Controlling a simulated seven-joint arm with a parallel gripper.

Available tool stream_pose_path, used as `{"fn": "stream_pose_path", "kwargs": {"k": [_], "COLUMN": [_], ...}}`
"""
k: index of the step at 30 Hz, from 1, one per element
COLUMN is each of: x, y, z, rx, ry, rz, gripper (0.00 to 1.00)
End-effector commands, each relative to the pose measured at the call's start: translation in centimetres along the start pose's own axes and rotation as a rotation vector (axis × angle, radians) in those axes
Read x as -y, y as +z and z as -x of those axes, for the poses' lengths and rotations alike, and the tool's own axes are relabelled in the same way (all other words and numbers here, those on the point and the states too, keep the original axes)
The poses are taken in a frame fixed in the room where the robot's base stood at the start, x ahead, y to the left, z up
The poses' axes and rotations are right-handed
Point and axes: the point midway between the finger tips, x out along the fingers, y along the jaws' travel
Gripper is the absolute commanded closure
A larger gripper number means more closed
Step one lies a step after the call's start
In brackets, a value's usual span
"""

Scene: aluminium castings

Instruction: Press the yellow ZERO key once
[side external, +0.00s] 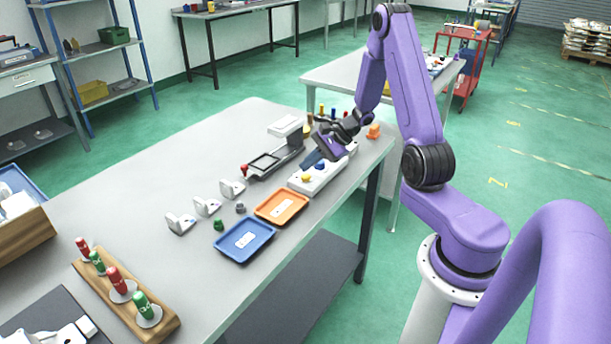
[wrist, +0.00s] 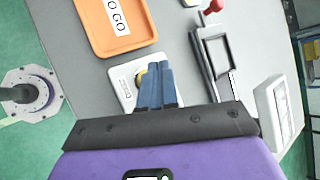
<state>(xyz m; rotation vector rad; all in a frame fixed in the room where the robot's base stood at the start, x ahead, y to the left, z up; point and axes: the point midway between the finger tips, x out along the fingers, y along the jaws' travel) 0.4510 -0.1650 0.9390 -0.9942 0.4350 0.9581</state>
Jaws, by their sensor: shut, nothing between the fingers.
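The yellow key (side external: 305,177) is a small round button on top of a white box (side external: 333,175) near the right part of the bench. My gripper (side external: 309,163) is shut and empty, with blue fingers pointing down over the box. In the wrist view, the shut fingers (wrist: 154,72) cover much of the white box (wrist: 124,87). I cannot tell whether the fingertips touch anything.
An orange tray (side external: 261,207) and a blue tray (side external: 226,252) lie in front of the box. A dark fixture with a red knob (side external: 244,169) stands behind it. White brackets (side external: 207,206) stand left. Coloured pegs (side external: 333,112) stand at the back.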

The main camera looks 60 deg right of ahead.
Motion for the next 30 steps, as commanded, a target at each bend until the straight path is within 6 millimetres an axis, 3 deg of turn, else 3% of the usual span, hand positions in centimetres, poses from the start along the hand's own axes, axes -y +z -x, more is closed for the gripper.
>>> {"fn": "stream_pose_path", "kwargs": {"k": [11,30], "x": [0.2,2.6], "y": [0.2,2.6], "z": [0.3,3.5], "rx": [0.000,0.000], "ry": [-0.001,0.000], "rz": [0.002,0.002], "gripper": [1.00,1.00]}}
